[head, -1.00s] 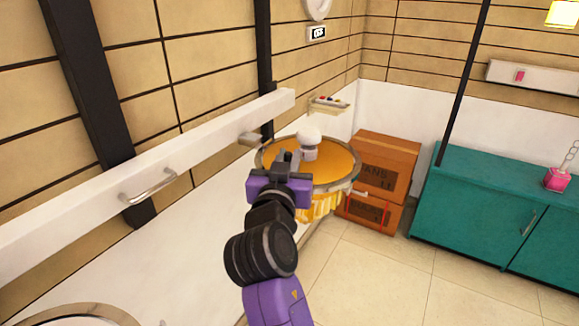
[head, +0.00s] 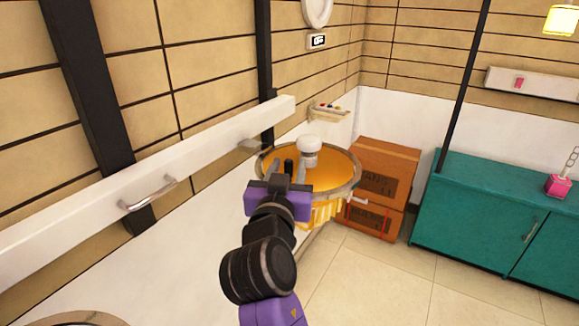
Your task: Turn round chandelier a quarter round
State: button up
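The round chandelier (head: 330,176) stands beyond my arm, near the white wall. It has an orange top, a metal rim, a white bulb-like knob (head: 309,145) in the middle and yellow hanging pieces below. A small metal handle sticks out at its right side (head: 357,200), and another shows at its upper left (head: 249,145). My gripper (head: 284,172), with a purple body, is in front of the chandelier's left part and overlaps its near rim in the picture. Its dark fingers are left of the knob. Contact and finger opening are unclear, and I see nothing held.
A white beam (head: 200,146) with a metal handle (head: 148,193) runs along the left wall. Stacked brown boxes (head: 384,170) stand behind the chandelier. Teal cabinets (head: 475,225) line the right. The tiled floor (head: 375,275) between is clear. A round rim (head: 85,317) shows at bottom left.

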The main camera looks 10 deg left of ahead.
jog(key=s, duration=0.6)
jog(key=shift+s+d+b, duration=0.15)
jog(key=shift+b, duration=0.15)
